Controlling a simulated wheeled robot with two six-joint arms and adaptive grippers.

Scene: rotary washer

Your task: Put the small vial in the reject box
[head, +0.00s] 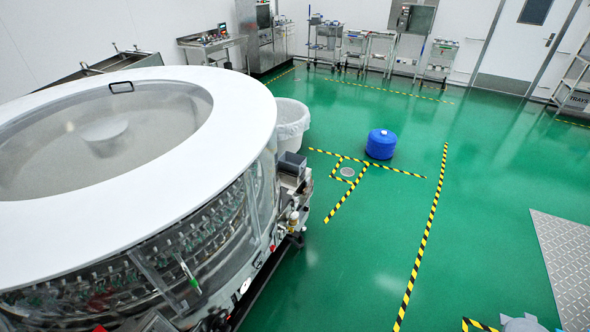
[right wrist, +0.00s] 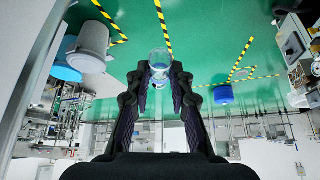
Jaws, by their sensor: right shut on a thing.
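My right gripper (right wrist: 161,75) shows in the right wrist view, with its two dark fingers shut on a small clear glass vial (right wrist: 160,58). The vial sticks out past the fingertips, and its lower part is partly hidden between them. Neither gripper can be made out in the head view. A small grey open box (head: 292,164) sits at the right side of the round washer (head: 232,110); it may be the reject box, but no label is readable. The vial is well clear of any surface I can make out.
A white lined bin (head: 292,122) stands behind the grey box. A blue drum (head: 381,144) stands on the green floor near yellow-black tape. A metal floor plate (head: 566,262) lies at the right. The floor between is mostly clear.

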